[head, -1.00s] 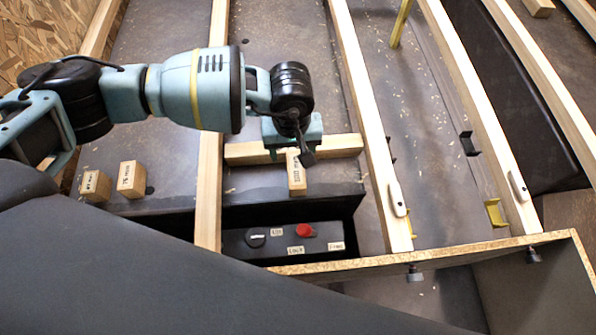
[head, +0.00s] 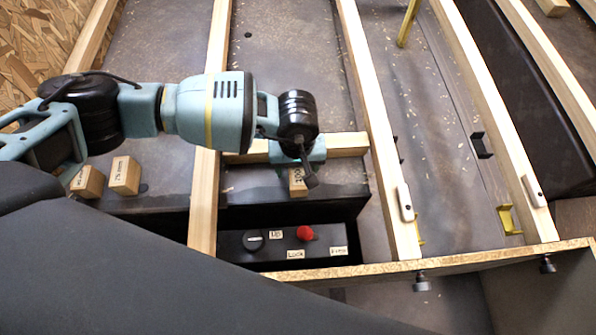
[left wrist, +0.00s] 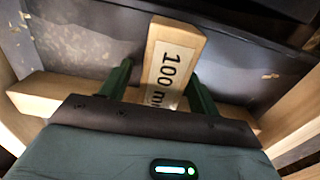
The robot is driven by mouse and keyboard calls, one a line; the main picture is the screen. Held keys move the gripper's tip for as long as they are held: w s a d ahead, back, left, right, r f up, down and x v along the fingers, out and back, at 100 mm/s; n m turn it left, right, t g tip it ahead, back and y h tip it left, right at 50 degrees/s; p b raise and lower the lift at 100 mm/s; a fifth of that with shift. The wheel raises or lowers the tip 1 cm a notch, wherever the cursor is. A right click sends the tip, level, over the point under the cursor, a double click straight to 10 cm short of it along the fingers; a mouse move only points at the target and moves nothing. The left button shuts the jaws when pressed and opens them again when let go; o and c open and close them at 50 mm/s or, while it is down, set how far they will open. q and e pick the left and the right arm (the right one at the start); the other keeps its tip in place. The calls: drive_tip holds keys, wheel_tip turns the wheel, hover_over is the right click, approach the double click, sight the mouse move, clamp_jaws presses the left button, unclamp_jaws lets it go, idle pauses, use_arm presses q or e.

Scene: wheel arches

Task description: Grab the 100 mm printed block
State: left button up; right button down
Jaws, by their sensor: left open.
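The 100 mm printed block (left wrist: 175,62) is a small wooden block with a white label reading "100 m…", its end hidden by my gripper. In the head view the block (head: 298,183) sits at the front edge of a dark ledge, against a wooden crosspiece. My left gripper (left wrist: 163,85) is open. In the left wrist view its two green fingers stand on either side of the block, with small gaps visible. In the head view the gripper (head: 297,165) is above the block and covers part of it. My right gripper is not in view.
The wooden crosspiece (head: 345,145) runs behind the block between two long battens. Two other labelled blocks, one of them (head: 124,175), stand to the left. A dark control box (head: 270,246) with a red knob (head: 305,233) lies below in a recess.

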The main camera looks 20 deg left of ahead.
use_arm(q)
drive_tip(key=shift+c, duration=0.3)
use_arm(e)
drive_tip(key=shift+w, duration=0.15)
use_arm(q)
drive_tip(key=c, duration=1.1)
drive_tip(key=shift+o, duration=0.2)
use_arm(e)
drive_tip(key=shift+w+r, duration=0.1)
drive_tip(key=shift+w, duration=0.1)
use_arm(q)
drive_tip(key=shift+r, duration=0.1)
